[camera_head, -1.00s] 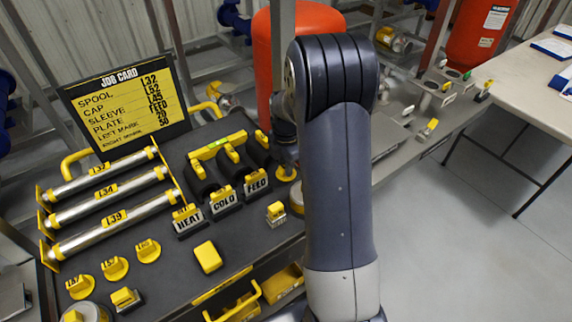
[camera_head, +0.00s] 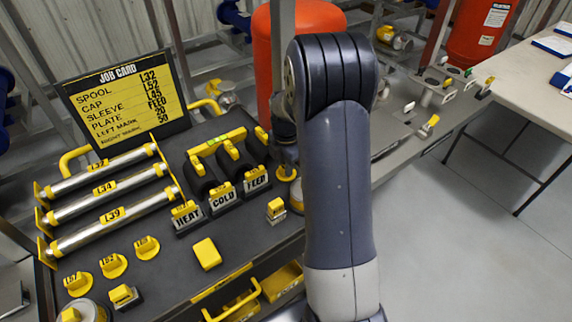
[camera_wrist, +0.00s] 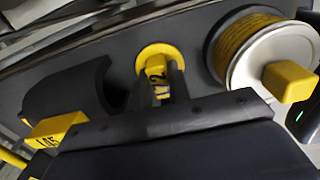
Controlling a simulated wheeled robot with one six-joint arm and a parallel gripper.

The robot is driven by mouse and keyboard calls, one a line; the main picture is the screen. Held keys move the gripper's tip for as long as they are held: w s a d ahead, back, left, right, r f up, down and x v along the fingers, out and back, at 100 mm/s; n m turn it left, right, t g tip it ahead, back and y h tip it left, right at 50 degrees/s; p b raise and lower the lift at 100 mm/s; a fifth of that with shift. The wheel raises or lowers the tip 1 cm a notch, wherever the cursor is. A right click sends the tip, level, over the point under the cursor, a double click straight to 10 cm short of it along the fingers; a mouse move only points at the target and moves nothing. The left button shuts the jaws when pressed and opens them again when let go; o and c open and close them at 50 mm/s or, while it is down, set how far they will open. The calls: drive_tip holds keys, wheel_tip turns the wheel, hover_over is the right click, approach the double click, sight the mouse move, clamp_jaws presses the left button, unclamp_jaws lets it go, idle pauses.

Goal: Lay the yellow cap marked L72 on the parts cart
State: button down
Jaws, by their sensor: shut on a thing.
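In the wrist view a yellow cap (camera_wrist: 150,50) with a round flange and an upright tab sits between my fingers. Part of its tag shows, with a 2 on it, but I cannot read it whole. My gripper (camera_wrist: 159,88) is shut on the tab. In the head view a yellow round piece (camera_head: 287,174), seemingly this cap, shows beside my arm, over the right side of the dark parts cart (camera_head: 172,277). My arm hides much of this spot. The flange is close to the dark top; I cannot tell whether it touches.
A black curved sleeve (camera_wrist: 68,88) is left of the cap, and a silver drum with a yellow knob (camera_wrist: 288,82) is close on its right. Three other yellow caps (camera_head: 113,265) lie at the cart's front left. Metal spools (camera_head: 112,217) and a job card (camera_head: 122,105) stand behind.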

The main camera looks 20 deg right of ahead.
drive_tip(key=shift+f, duration=0.3)
idle(0.4)
drive_tip(key=c, duration=1.3)
unclamp_jaws()
drive_tip(key=shift+c, duration=0.5)
drive_tip(key=shift+r, duration=0.1)
drive_tip(key=shift+r+p, duration=2.75)
drive_tip(key=shift+r, duration=1.2)
drive_tip(key=shift+f, duration=0.1)
